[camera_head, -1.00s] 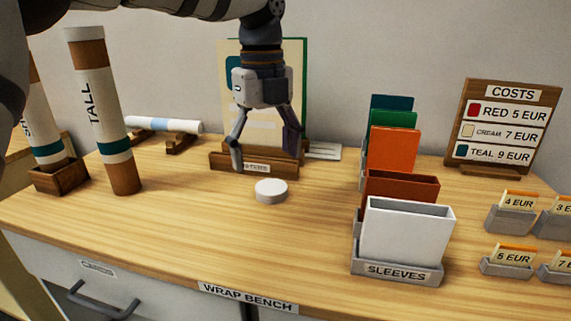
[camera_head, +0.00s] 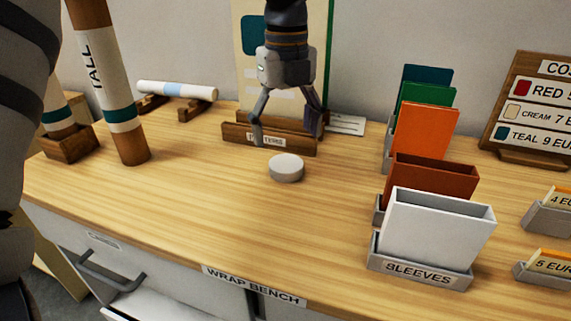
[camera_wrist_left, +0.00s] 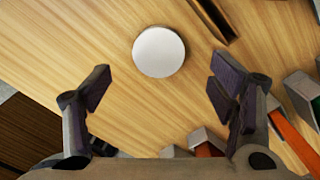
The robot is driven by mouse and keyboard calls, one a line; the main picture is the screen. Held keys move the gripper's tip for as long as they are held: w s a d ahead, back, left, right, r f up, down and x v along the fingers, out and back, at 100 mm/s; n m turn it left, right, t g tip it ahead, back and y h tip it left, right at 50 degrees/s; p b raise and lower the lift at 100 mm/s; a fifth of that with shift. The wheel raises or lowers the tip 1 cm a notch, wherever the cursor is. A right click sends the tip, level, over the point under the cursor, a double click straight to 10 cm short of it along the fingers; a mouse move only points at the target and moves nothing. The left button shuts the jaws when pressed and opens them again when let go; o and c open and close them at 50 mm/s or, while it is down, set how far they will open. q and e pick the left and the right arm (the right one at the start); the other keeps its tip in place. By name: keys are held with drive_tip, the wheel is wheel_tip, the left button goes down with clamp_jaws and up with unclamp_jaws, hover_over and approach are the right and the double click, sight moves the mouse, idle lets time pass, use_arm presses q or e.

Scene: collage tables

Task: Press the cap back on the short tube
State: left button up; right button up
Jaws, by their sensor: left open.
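A round white cap (camera_head: 286,168) lies flat on the wooden bench. It also shows in the left wrist view (camera_wrist_left: 159,52), ahead of the spread fingers. My left gripper (camera_head: 287,140) is open and empty, pointing down just above and behind the cap. In the left wrist view its two fingers (camera_wrist_left: 160,92) stand wide apart with bare wood between them. A tube marked TALL (camera_head: 109,88) stands upright, slightly tilted, at the left. A shorter tube (camera_head: 59,112) stands in a wooden holder (camera_head: 72,145) at the far left. My right gripper is not in view.
A poster stand (camera_head: 235,136) is behind the gripper. A white tube (camera_head: 177,90) lies on wooden rests at the back left. A sleeves rack (camera_head: 418,274) with upright sleeves stands at the right, near the price cards. The front middle of the bench (camera_head: 230,225) is clear.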

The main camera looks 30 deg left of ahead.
sight(286, 163)
use_arm(q)
drive_tip(key=shift+f, duration=0.45)
wheel_tip(286, 163, down, 5)
drive_tip(key=shift+s+f, duration=0.1)
drive_tip(key=shift+s, duration=0.05)
drive_tip(key=c, duration=0.8)
